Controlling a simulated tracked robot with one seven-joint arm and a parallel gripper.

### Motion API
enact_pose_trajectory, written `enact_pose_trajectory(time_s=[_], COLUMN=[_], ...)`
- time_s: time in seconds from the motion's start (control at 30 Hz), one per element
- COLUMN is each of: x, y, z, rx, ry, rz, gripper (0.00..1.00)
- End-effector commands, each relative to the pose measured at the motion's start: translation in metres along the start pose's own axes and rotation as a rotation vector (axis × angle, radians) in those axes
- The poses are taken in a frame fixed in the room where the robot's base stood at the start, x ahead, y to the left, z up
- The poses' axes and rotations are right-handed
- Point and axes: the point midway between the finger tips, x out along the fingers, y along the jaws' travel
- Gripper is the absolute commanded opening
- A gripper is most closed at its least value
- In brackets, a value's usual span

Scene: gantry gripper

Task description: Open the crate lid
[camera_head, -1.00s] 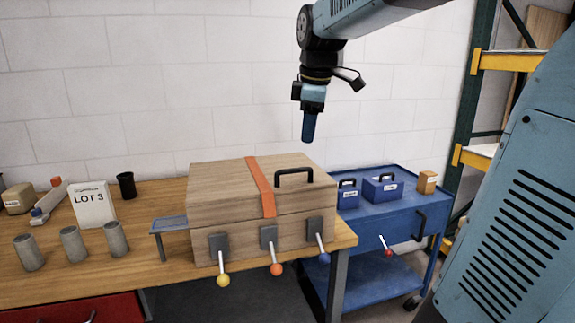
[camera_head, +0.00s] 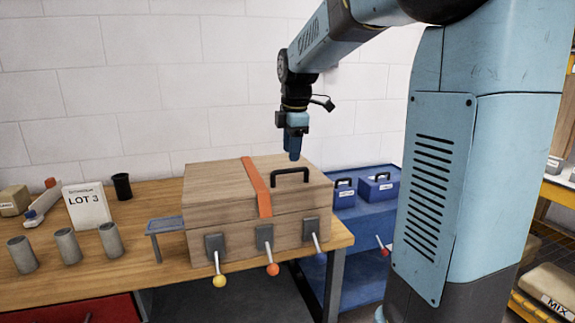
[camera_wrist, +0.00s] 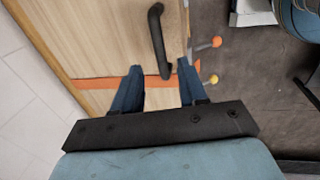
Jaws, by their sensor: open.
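The wooden crate (camera_head: 225,235) stands on the workbench with its lid (camera_head: 215,180) closed. A black handle (camera_head: 291,174) rises from the right part of the lid top. It also shows in the wrist view as a black bar (camera_wrist: 156,35). An orange strap (camera_head: 256,187) runs over the lid and down the front. Three grey latches on the front have levers hanging down, with a yellow knob (camera_head: 220,281), an orange knob (camera_head: 272,269) and a dark blue knob (camera_head: 320,256). My gripper (camera_head: 295,159) is open and empty above the handle, fingers pointing down. The wrist view shows its fingers (camera_wrist: 158,72) apart.
Grey cylinders (camera_head: 67,245), a LOT 3 sign (camera_head: 89,205) and a black cup (camera_head: 122,187) stand left of the crate. A small blue-grey shelf (camera_head: 165,224) adjoins its left side. A blue cart (camera_head: 360,221) with blue boxes (camera_head: 378,190) stands on the right.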

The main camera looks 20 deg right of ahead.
Motion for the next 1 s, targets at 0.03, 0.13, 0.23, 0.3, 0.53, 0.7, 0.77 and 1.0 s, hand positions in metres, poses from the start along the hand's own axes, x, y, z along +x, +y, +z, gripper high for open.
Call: enact_pose_trajectory(time_s=[0.03, 0.13, 0.23, 0.3, 0.53, 0.7, 0.77, 1.0], x=[0.01, 0.025, 0.038, 0.044, 0.053, 0.053, 0.053, 0.053], y=[0.0, 0.0, 0.0, 0.0, 0.0, 0.0, 0.0, 0.0], z=[0.0, 0.0, 0.0, 0.0, 0.001, 0.001, 0.001, 0.001], rx=[0.0, 0.001, 0.001, 0.001, 0.001, 0.002, 0.002, 0.002], ry=[0.0, 0.0, 0.0, 0.0, 0.0, 0.0, 0.0, 0.0], rz=[-0.003, -0.002, -0.002, -0.002, 0.001, 0.001, 0.001, 0.001], gripper=[0.42, 0.42, 0.42, 0.42, 0.42, 0.42, 0.42, 0.19])
